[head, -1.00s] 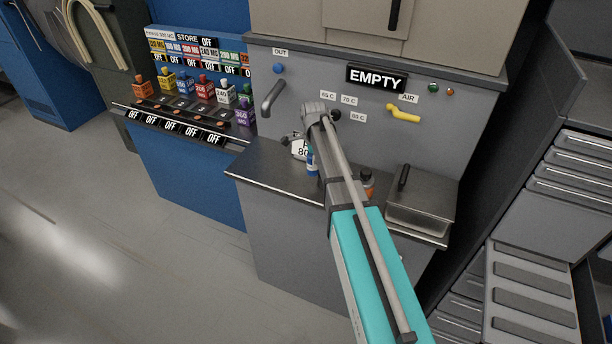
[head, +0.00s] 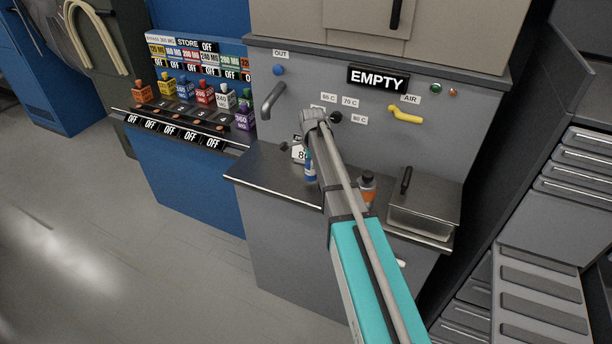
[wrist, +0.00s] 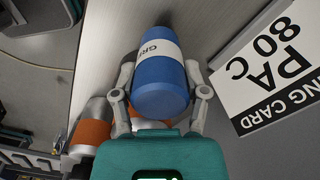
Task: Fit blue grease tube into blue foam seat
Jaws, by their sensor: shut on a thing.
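The blue grease tube (wrist: 160,88) with a white label fills the middle of the wrist view, between the fingers of my gripper (wrist: 158,80). My gripper is shut on it. In the head view the tube (head: 310,168) shows low over the steel counter, partly behind my arm. I cannot tell whether it touches the counter. No blue foam seat can be made out in either view.
An orange-labelled bottle (head: 367,190) stands right of my arm on the counter (head: 262,172). A lidded steel box (head: 422,215) sits at the counter's right. Colored dispensers (head: 200,92) line the left.

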